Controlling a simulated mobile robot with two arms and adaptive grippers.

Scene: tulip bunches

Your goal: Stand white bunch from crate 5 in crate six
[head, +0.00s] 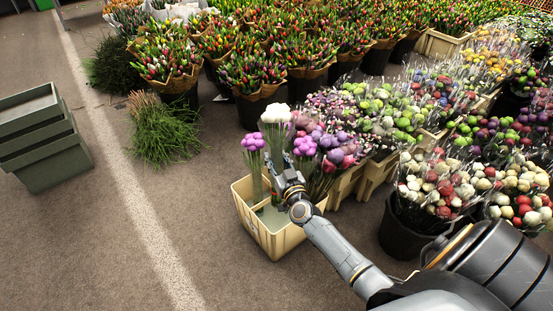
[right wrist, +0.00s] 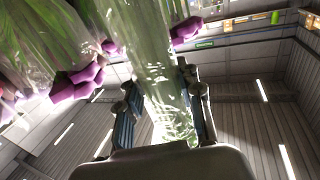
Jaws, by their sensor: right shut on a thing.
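A white tulip bunch (head: 276,115) stands roughly upright over the cream crate (head: 281,243), heads up. My right gripper (head: 278,176) is shut on its clear-wrapped stems, which also show between the two fingers in the right wrist view (right wrist: 160,85). A purple bunch (head: 252,143) stands in the crate left of the white one, and another purple bunch (head: 304,147) is close on its right. My gripper hides the lower stems, so I cannot tell whether they touch the crate floor. No crate number is readable. My left gripper is out of view.
More cream crates (head: 374,178) with mixed bunches adjoin on the right. Black buckets (head: 401,233) of wrapped flowers stand farther right. Tulip buckets (head: 258,105) line the back. Stacked green crates (head: 52,163) stand at left.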

